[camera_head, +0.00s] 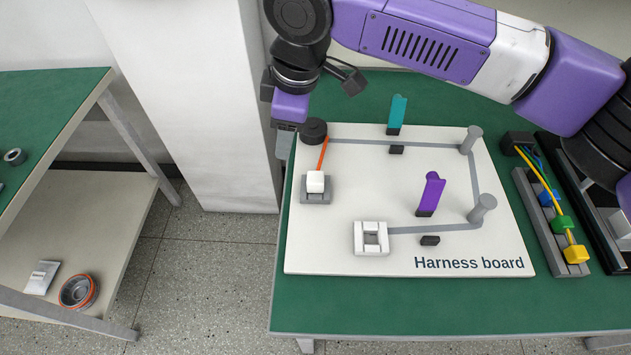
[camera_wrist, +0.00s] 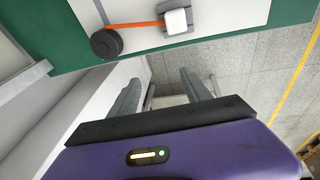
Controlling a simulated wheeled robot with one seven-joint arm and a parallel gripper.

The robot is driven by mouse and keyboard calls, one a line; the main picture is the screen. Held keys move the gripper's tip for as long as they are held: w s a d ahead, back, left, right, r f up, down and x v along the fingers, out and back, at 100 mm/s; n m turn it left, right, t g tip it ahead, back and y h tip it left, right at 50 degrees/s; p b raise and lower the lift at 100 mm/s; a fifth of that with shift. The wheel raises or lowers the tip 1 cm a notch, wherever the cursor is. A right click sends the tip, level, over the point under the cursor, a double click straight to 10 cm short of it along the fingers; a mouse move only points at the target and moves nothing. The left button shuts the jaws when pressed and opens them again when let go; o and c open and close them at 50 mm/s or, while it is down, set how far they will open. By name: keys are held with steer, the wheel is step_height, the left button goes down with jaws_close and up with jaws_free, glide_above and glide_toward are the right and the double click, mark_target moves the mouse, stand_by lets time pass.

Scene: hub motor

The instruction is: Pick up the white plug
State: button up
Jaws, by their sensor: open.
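The white plug (camera_head: 315,181) sits on a small grey holder (camera_head: 317,197) at the left side of the harness board (camera_head: 460,245). An orange wire (camera_head: 322,153) runs from it to a dark round spool (camera_head: 313,129) at the board's upper left corner. In the wrist view the white plug (camera_wrist: 175,21) shows near the top, beyond my fingertips. My gripper (camera_wrist: 165,85) is open and empty. In the head view my gripper (camera_head: 284,150) hangs beside the board's upper left edge, apart from the plug.
A white socket frame (camera_head: 370,238) sits at the board's front. Teal (camera_head: 397,112) and purple (camera_head: 430,194) upright clips and grey posts (camera_head: 482,207) stand on the board. Colored plugs (camera_head: 560,224) sit in a rack at right. A gap separates the left bench (camera_head: 55,115).

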steer(key=g+h, duration=0.2)
glide_above(312, 177)
steer(key=shift+f, duration=0.85)
steer(key=shift+s+d+f, duration=0.15)
steer(key=shift+d, duration=0.1)
steer(key=shift+w+a+f, duration=0.1)
steer(key=shift+a+f, duration=0.05)
steer(key=shift+f, duration=1.75)
steer(key=shift+w+a+f, duration=0.1)
steer(key=shift+f, duration=1.75)
jaws_close()
